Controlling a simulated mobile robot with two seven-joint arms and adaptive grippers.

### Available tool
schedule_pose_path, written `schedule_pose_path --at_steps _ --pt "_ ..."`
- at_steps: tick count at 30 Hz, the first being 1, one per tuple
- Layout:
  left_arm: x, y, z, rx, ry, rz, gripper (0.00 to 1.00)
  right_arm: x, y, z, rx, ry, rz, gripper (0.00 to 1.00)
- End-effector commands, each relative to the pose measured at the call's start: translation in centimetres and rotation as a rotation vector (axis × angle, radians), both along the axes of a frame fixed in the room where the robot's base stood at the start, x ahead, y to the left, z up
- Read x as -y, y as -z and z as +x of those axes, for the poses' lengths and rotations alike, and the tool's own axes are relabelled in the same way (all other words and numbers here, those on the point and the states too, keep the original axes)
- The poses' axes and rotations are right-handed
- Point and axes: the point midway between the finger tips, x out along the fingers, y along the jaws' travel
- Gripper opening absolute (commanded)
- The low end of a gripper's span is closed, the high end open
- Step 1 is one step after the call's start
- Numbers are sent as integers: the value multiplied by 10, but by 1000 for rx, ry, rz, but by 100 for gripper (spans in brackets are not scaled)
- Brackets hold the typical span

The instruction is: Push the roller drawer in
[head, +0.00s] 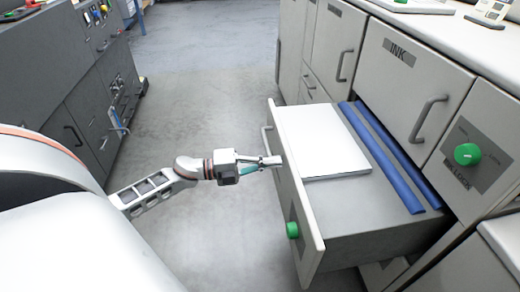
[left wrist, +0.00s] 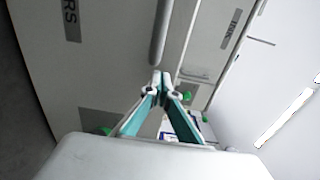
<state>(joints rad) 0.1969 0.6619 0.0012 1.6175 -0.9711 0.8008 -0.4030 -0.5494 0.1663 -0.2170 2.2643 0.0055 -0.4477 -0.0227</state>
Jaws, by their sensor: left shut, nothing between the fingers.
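The roller drawer (head: 345,218) stands open, pulled out to the left from the cabinet in the head view. Its front panel (head: 297,205) has a grey handle (head: 267,145) and a green knob (head: 292,229). Inside lie blue rollers (head: 385,155) and a flat white slab (head: 320,145). My left gripper (head: 271,161) is shut and empty, its tips at the outer side of the front panel near the handle. In the left wrist view the closed tips (left wrist: 161,86) are just below the grey handle (left wrist: 160,32); I cannot tell whether they touch. My right gripper is not in view.
The cabinet has an INK door (head: 410,80) and a green knob (head: 467,154) at right. A dark grey machine (head: 85,75) stands at far left. The grey floor (head: 200,75) between them is clear.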

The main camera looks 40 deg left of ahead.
Motion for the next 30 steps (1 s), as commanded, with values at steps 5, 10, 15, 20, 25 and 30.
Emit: schedule_pose_path --at_steps 5,10,15,20,25,30 --pt "4 0 5 -1 -1 -1 0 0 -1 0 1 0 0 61" --pt "4 0 5 0 -1 0 0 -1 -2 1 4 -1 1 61" --pt "5 0 6 0 0 0 0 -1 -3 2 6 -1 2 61" --pt "12 -1 14 3 0 -1 0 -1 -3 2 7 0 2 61" --pt "33 -3 40 5 0 -2 0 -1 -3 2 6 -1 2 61" --pt "68 -4 81 7 0 -2 0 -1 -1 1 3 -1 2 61"
